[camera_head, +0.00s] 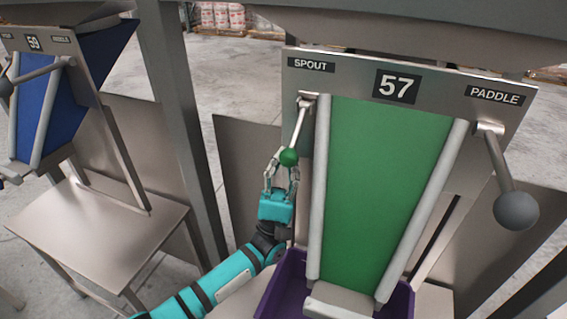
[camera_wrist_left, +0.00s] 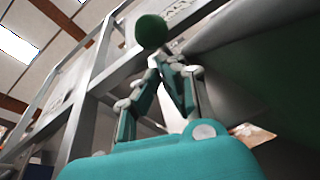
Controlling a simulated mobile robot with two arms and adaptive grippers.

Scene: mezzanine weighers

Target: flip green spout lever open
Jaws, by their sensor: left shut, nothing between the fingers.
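The spout lever (camera_head: 298,127) hangs from its pivot under the SPOUT label, on the left of the station marked 57. It slants down and slightly left to a green ball knob (camera_head: 289,157). My left gripper (camera_head: 283,165) is just below the knob, its fingertips close to or touching it. In the left wrist view the green knob (camera_wrist_left: 151,31) is just beyond the fingertips (camera_wrist_left: 164,62), which are together with nothing seen between them. Whether they touch the knob is unclear. My right gripper is not in view.
The paddle lever's grey knob (camera_head: 516,210) hangs at the right. A green chute (camera_head: 380,180) with grey side rails runs down the middle. A purple bin (camera_head: 283,285) is below it. Station 59 with a blue chute (camera_head: 100,55) and a metal table (camera_head: 95,225) stand left.

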